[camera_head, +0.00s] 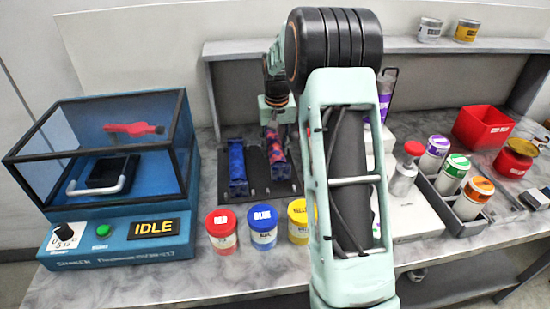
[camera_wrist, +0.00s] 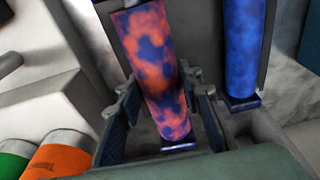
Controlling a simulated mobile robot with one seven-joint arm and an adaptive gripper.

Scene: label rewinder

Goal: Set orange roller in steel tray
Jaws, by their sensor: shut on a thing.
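The orange roller, mottled orange-red and blue, is between the fingers of my gripper (camera_wrist: 165,112) in the wrist view, where its body (camera_wrist: 150,48) runs up and away. My gripper is shut on it. In the head view the roller (camera_head: 278,158) lies over the right half of a dark grey tray (camera_head: 257,168), below my gripper (camera_head: 278,122). I cannot tell whether the roller touches the tray, or whether this is the steel tray. A blue roller (camera_head: 237,168) lies at the tray's left; it also shows in the wrist view (camera_wrist: 241,45).
A blue glass-walled machine (camera_head: 120,180) stands at left. Red (camera_head: 221,230), blue (camera_head: 263,228) and yellow (camera_head: 299,222) lidded jars stand in front of the tray. A grey rack (camera_head: 467,208) of jars and a red bin (camera_head: 483,127) are at right. My arm hides the table's middle.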

